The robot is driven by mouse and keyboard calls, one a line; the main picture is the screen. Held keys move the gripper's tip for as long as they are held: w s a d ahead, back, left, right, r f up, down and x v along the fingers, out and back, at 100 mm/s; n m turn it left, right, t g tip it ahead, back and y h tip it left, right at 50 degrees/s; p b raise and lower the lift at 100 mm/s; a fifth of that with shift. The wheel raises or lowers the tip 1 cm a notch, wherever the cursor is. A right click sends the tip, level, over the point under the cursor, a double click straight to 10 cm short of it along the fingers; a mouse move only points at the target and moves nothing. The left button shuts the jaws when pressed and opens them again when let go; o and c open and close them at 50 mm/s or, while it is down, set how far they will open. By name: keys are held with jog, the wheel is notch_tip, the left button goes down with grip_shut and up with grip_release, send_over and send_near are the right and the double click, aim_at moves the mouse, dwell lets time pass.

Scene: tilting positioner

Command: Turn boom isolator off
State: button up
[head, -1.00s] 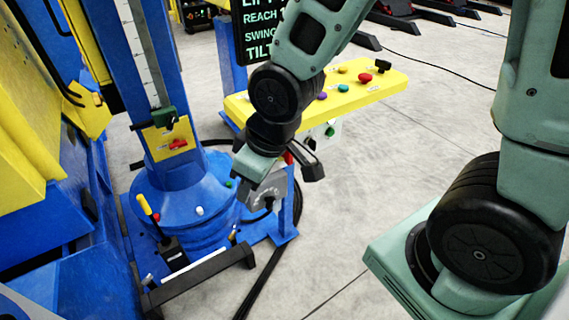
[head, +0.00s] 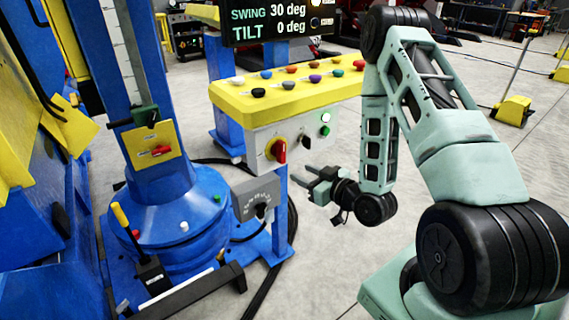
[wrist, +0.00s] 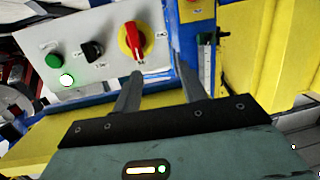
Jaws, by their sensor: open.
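A red rotary handle on a yellow disc (head: 279,150) sits on the front of the grey control box; it also shows in the wrist view (wrist: 136,42), where it stands nearly upright. A second red handle (head: 157,151) sits on a yellow plate (head: 140,142) on the blue column. The labels are too small to read, so I cannot tell which is the boom isolator. My gripper (head: 300,179) is open and empty, below and right of the box handle, apart from it. In the wrist view my gripper (wrist: 160,78) has its fingers below and right of that handle.
Several coloured knobs line the yellow console top (head: 232,92). A display (head: 280,22) reads swing 30, tilt 0.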

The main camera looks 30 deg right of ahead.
jog(key=s+d+f+m+t+h+b, duration=0.1)
jog(key=s+d+f+m+t+h, duration=0.1)
jog(key=s+d, duration=0.15)
jog(key=b, duration=0.8)
send_near(284, 149)
jog(key=w+b, duration=0.3)
jog(key=w, duration=0.6)
jog(key=shift+w+a, duration=0.15)
jog(key=shift+w, duration=0.15)
grip_shut()
